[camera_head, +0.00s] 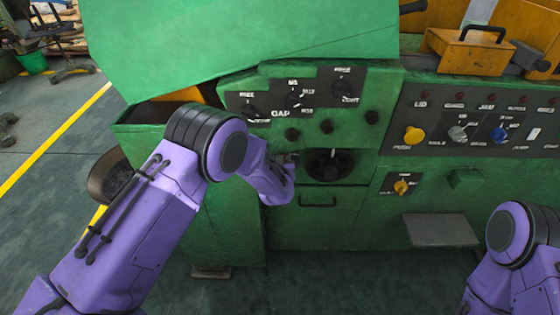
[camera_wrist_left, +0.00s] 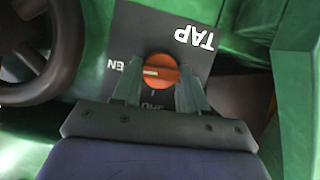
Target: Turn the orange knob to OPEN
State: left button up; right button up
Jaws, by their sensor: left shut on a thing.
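The orange knob (camera_wrist_left: 160,72) sits on a black plate (camera_wrist_left: 150,30) marked TAP in the left wrist view. The white mark on the knob points left, toward a partly hidden label whose letters EN (camera_wrist_left: 116,65) show. Another label below the knob is partly covered by my gripper. My left gripper (camera_wrist_left: 160,84) is shut on the knob, with one finger on each side. In the head view my left arm hides this knob and the gripper's fingertips. My right arm shows at the lower right, but its gripper is out of the picture.
A dark handwheel (camera_head: 330,165) is close to the right of my left wrist; it also shows in the left wrist view (camera_wrist_left: 35,50). A smaller yellow knob (camera_head: 401,187) and a control panel (camera_head: 480,115) lie farther right. A grey ledge (camera_head: 440,230) juts out below.

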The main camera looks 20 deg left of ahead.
pick_arm(q)
jog(key=shift+r+y, duration=0.1)
jog(key=shift+y, duration=0.2)
dwell(0.4)
jog(key=o, duration=0.8)
jog(key=b+v, duration=0.1)
jog(key=v, duration=0.9)
jog(key=shift+s+r, duration=0.15)
